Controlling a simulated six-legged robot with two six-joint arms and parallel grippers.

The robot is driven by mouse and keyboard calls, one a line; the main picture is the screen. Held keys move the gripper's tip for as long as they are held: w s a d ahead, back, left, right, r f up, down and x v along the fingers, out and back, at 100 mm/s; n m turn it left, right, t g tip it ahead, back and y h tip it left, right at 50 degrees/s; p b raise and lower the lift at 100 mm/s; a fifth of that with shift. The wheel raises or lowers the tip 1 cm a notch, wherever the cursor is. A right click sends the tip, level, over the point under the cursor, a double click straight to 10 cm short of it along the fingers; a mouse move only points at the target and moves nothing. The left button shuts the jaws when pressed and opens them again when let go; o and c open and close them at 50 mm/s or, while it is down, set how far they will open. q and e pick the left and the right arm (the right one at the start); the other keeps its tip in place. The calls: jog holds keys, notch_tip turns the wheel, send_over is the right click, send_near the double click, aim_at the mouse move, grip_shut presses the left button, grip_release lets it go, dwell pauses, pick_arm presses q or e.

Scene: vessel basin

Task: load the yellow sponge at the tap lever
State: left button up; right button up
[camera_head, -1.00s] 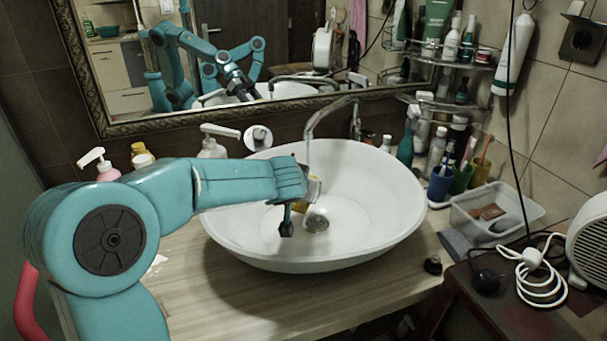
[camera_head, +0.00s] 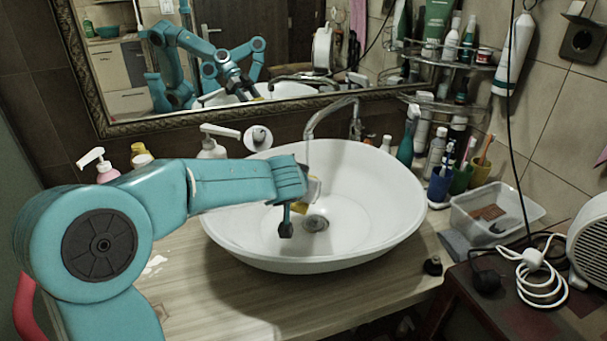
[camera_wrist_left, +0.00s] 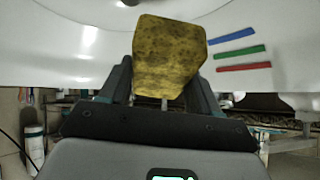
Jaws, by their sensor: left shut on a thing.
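My left gripper (camera_head: 296,210) reaches in from the left and is over the white basin (camera_head: 390,232), near the drain. It is shut on the yellow sponge (camera_head: 310,194), which is mostly hidden behind the gripper in the head view. In the left wrist view the sponge (camera_wrist_left: 168,58) stands between the two fingers of the left gripper (camera_wrist_left: 163,85), against the white basin surface. My right gripper is not directly in view.
Soap bottles (camera_head: 211,146) stand behind my left arm. Cups with toothbrushes (camera_head: 460,178), a clear plastic box (camera_head: 494,214) and a wire rack (camera_head: 450,62) with bottles are on the right. A white coiled cable (camera_head: 541,284) lies at the lower right. The wooden counter front is mostly clear.

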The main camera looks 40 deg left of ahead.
pick_arm(q)
jog(key=shift+d+v, duration=0.15)
jog(key=shift+v, duration=1.25)
jog(key=shift+d+v, duration=0.15)
jog(key=shift+v, duration=1.2)
jog(key=shift+w, duration=0.1)
